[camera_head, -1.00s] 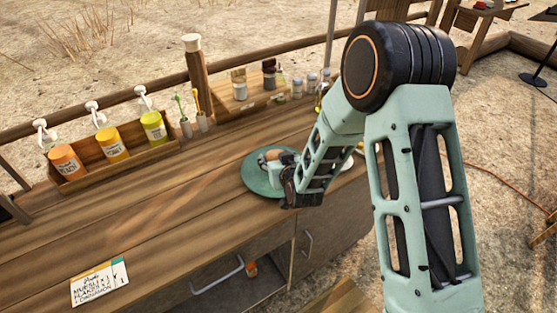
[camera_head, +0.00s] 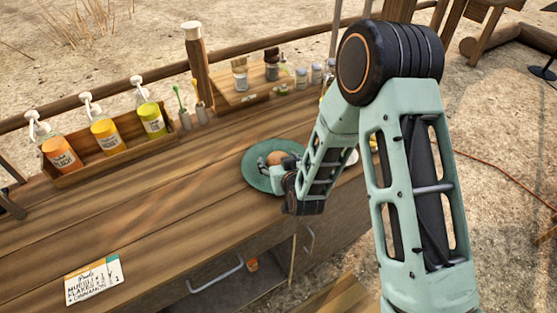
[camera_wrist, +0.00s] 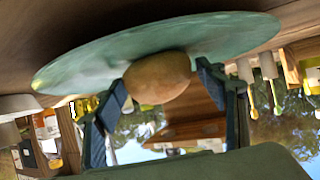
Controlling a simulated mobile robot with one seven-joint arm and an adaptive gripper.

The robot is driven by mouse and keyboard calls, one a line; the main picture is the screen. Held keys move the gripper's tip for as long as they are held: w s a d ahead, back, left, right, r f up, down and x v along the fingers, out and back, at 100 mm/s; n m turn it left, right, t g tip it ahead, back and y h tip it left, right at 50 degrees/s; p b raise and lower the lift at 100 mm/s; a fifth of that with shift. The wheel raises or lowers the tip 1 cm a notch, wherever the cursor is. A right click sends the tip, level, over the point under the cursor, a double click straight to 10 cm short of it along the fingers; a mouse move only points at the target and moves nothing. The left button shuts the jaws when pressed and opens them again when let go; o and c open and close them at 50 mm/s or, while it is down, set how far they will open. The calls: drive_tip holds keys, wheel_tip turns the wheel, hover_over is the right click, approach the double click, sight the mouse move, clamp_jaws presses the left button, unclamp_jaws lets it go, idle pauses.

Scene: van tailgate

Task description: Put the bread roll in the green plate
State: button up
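The green plate (camera_head: 257,178) lies flat on the wooden counter, near its front edge. The brown bread roll (camera_head: 277,157) is on the plate, and in the wrist view the roll (camera_wrist: 158,78) lies against the plate's green surface (camera_wrist: 85,70). My gripper (camera_head: 275,170) is low at the plate's near side. In the wrist view its two fingers (camera_wrist: 162,88) stand apart on either side of the roll, with a narrow gap visible at the right. The gripper looks open. The roll's underside is partly hidden in the head view.
A wooden box with several pump bottles (camera_head: 105,138) stands at the back left. Jars (camera_head: 301,78) stand on a small board (camera_head: 252,98) behind the plate. A printed card (camera_head: 93,281) lies at the front left. The counter's middle (camera_head: 180,205) is clear.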

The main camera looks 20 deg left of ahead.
idle(0.3)
drive_tip(key=shift+r, duration=0.2)
drive_tip(key=p+v, duration=0.1)
drive_tip(key=v, duration=0.9)
drive_tip(key=shift+s+r, duration=0.1)
drive_tip(key=shift+r, duration=0.05)
drive_tip(key=shift+s+d+r+p, duration=0.25)
drive_tip(key=shift+s+d+p, duration=0.35)
drive_tip(key=shift+p, duration=0.35)
drive_tip(key=shift+a, duration=0.1)
